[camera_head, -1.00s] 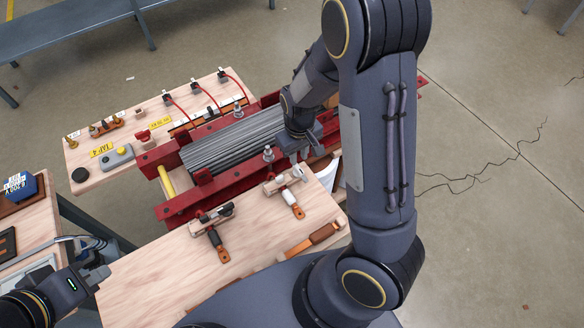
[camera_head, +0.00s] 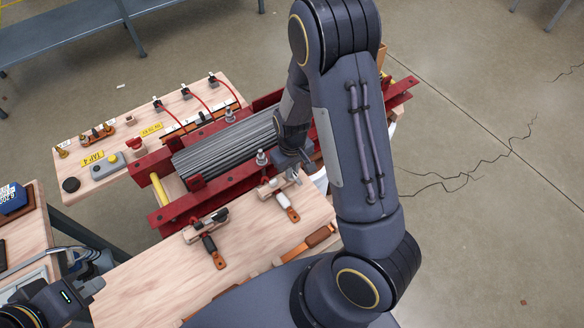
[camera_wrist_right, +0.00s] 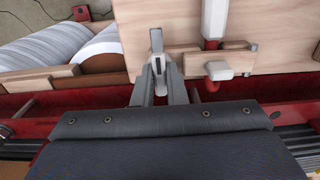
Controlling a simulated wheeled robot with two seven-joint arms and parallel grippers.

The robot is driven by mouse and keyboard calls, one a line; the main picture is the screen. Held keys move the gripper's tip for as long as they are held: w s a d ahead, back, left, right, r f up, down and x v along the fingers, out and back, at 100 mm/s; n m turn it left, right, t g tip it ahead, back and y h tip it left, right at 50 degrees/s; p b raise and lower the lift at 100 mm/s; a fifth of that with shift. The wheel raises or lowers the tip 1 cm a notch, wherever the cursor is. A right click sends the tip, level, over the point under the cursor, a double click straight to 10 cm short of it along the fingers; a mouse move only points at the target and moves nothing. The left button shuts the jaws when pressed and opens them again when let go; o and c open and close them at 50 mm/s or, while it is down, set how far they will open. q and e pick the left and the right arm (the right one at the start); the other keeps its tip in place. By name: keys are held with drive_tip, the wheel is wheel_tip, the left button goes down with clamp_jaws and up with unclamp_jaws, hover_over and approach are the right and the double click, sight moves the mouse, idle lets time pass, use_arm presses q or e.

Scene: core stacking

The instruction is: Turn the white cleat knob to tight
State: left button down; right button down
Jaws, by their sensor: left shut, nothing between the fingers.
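The white cleat knob (camera_head: 293,174) is at the end of a short wooden bar on the front wooden board, beside the red frame. In the right wrist view the pale knob (camera_wrist_right: 157,42) stands with its lever pointing away from me. My right gripper (camera_wrist_right: 159,72) has one finger on each side of it; whether they press on it I cannot tell. In the head view my right gripper (camera_head: 304,163) is partly hidden by my arm. My left gripper (camera_head: 98,285) is shut and empty at the lower left. A second cleat has a black knob (camera_head: 220,214).
A white handle with an orange tip (camera_head: 285,202) lies close to the knob. The red frame (camera_head: 240,178) holds a grey laminated stack (camera_head: 222,150). A back board (camera_head: 90,172) carries red leads and a yellow button box. The front board's left part is bare.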

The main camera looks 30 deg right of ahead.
drive_tip(key=shift+m, duration=0.5)
drive_tip(key=m, duration=0.3)
drive_tip(key=shift+m+p, duration=0.3)
drive_tip(key=shift+m, duration=0.1)
drive_tip(key=m+p, duration=0.1)
drive_tip(key=m, duration=0.3)
drive_tip(key=shift+r, duration=0.1)
drive_tip(key=m+p, duration=0.1)
drive_tip(key=m, duration=0.4)
drive_tip(key=shift+m+p, duration=0.8)
drive_tip(key=shift+m, duration=1.5)
drive_tip(key=c, duration=1.7)
unclamp_jaws()
drive_tip(key=shift+c, duration=0.2)
